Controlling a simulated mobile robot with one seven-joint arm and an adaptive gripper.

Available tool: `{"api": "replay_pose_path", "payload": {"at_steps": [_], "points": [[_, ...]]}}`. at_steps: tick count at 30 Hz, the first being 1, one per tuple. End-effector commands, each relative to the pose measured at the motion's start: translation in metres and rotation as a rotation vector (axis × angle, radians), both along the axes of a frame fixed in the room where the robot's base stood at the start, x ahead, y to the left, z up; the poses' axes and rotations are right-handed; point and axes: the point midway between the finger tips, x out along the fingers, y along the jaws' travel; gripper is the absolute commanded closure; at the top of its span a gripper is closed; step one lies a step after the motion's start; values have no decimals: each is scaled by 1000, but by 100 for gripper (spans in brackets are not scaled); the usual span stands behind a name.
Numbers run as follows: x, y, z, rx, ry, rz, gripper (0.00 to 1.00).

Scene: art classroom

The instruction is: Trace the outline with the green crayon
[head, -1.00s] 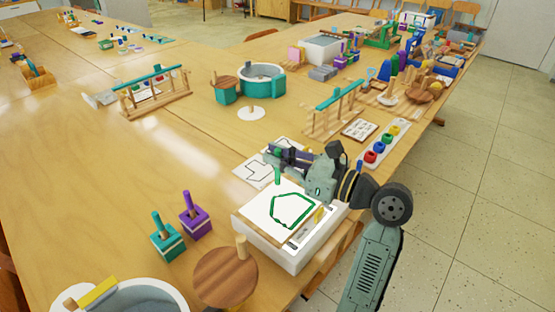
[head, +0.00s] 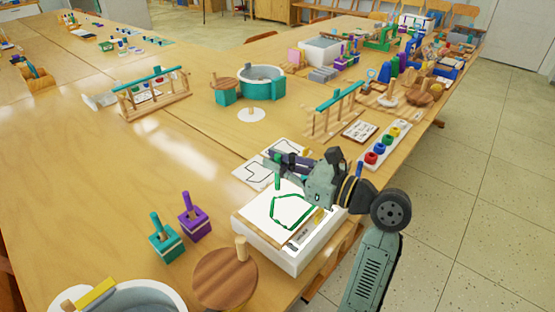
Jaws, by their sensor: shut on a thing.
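My gripper (head: 281,164) is shut on the green crayon (head: 278,179). The crayon hangs roughly upright over the upper left part of the white paper (head: 262,213); whether its tip touches the paper is too small to tell. A many-sided outline (head: 274,211) on the paper shows thick green strokes along its sides. The paper lies on a board on top of a white box (head: 278,252) near the table's right edge. My gripper covers the area just behind the paper.
Sheets with black outlines (head: 255,173) lie behind the box. Teal (head: 163,243) and purple (head: 194,223) blocks with pegs stand left. A round wooden piece with a peg (head: 225,278) stands in front. A tray of coloured rings (head: 385,144) lies behind right.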

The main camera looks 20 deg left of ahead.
Motion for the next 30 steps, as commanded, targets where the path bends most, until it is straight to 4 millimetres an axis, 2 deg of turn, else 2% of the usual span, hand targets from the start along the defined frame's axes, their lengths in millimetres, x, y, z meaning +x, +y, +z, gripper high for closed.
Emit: {"api": "replay_pose_path", "payload": {"at_steps": [14,30], "points": [[0,0,0,0,0,0,100],[0,0,-11,0,1,0,100]]}}
